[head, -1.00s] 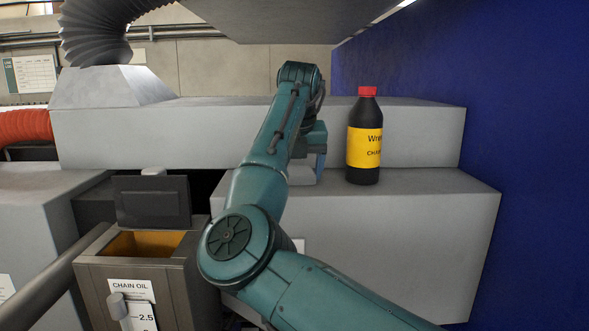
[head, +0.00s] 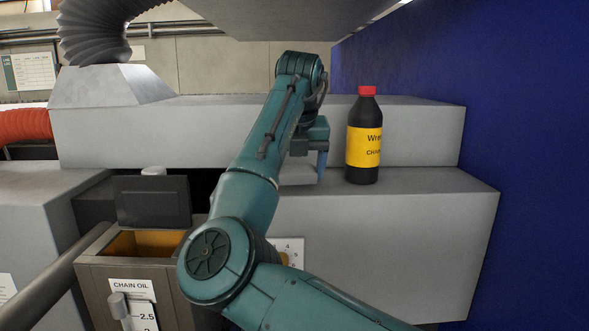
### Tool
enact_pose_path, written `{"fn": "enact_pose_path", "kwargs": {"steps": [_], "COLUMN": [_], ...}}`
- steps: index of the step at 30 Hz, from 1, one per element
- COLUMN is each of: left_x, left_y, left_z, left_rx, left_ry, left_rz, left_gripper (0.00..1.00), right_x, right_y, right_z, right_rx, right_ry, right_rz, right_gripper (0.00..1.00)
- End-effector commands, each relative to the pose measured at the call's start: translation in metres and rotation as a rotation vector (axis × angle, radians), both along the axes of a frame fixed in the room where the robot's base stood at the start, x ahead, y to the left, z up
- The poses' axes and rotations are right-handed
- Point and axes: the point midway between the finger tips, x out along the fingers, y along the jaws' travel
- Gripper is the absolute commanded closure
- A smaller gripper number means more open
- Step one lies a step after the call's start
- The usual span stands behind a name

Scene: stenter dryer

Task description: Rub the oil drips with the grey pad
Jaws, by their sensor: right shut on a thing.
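My right gripper (head: 321,164) is at the ledge of the grey machine housing (head: 395,225), just left of the black bottle. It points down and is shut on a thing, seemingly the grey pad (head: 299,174). Only a pale grey sliver of the pad shows beside my arm, and I cannot tell whether it touches the ledge. No oil drips can be made out; my right arm covers part of the ledge. My left gripper is not in view.
The black bottle (head: 364,145) with red cap and yellow label stands upright on the ledge, close to my gripper. An open chain oil box (head: 140,280) is at lower left, lid (head: 152,202) raised. A blue wall (head: 530,180) bounds the right. The ledge right of the bottle is clear.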

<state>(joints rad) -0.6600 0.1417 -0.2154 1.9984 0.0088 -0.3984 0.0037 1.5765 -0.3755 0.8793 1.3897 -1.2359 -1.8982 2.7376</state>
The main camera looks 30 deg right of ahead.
Motion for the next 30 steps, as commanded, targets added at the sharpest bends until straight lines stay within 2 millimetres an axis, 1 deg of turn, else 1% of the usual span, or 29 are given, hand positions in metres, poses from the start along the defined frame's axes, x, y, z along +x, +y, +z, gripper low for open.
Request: {"fn": "enact_pose_path", "kwargs": {"steps": [1,2,3,12,16,26,30], "left_x": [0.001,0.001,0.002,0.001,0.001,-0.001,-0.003], "left_y": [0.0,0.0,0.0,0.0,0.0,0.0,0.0], "left_z": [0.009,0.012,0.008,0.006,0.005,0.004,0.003], "left_rx": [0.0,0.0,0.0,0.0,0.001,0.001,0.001], "left_ry": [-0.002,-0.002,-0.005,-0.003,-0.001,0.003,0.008], "left_rz": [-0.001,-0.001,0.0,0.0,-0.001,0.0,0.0], "left_gripper": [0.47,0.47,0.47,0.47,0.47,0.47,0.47], "right_x": [0.0,0.0,0.0,0.0,0.0,0.0,0.0], "right_y": [0.0,0.0,0.0,0.0,0.0,0.0,-0.001], "right_z": [0.011,0.014,0.014,0.042,0.048,0.049,0.057], "right_rx": [0.0,-0.001,-0.001,-0.001,-0.001,-0.001,-0.002], "right_ry": [-0.001,-0.002,-0.003,-0.003,-0.002,-0.002,-0.002], "right_rz": [0.0,0.0,0.0,0.0,0.0,-0.001,0.0], "right_gripper": [0.4,0.4,0.4,0.4,0.4,0.4,0.4]}}
